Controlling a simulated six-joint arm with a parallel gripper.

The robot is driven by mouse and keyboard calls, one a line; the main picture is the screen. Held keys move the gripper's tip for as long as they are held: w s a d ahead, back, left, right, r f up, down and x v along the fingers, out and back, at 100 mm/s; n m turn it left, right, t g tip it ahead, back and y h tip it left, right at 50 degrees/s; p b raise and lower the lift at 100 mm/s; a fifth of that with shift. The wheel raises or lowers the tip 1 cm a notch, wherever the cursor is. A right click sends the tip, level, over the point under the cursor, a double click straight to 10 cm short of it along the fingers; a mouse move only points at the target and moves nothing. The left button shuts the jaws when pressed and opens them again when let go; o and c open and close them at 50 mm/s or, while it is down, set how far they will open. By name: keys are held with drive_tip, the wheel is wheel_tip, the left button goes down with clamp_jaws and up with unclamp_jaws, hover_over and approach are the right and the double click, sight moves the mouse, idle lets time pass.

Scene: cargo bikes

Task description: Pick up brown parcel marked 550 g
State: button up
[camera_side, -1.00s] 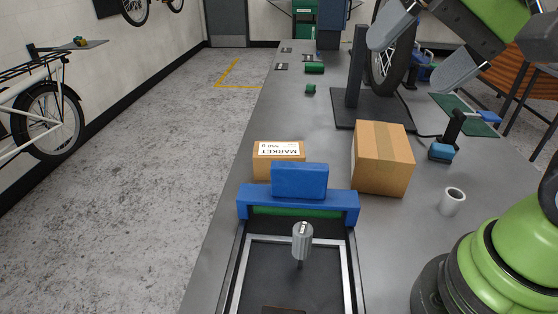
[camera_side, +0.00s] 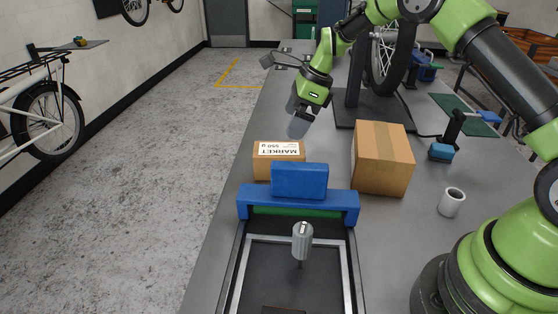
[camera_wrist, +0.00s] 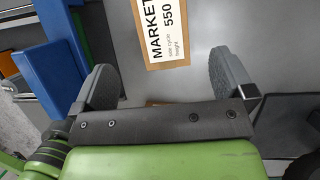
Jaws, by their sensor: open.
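The brown parcel marked 550 g (camera_side: 262,167) lies on the grey bench, behind a blue block, with a white MARKET label on its top. In the wrist view the parcel (camera_wrist: 141,21) shows at the top, its label between the lines of my two fingers and beyond their tips. My gripper (camera_side: 299,124) is above and just behind the parcel in the side view, apart from it. In the wrist view my gripper (camera_wrist: 166,76) has its fingers wide apart with nothing between them.
A blue block (camera_side: 299,181) stands close in front of the parcel, by a blue frame (camera_side: 299,202). A larger brown box (camera_side: 382,160) stands to the right. A white cup (camera_side: 451,202) and a black stand (camera_side: 355,70) are also on the bench (camera_side: 240,135).

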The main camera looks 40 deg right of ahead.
sight(280, 148)
drive_tip(key=x, duration=0.9)
drive_tip(key=shift+w+f, duration=0.1)
drive_tip(key=shift+f, duration=0.2)
drive_tip(key=shift+d+f, duration=0.1)
drive_tip(key=shift+f, duration=0.15)
idle(0.3)
drive_tip(key=c, duration=1.3)
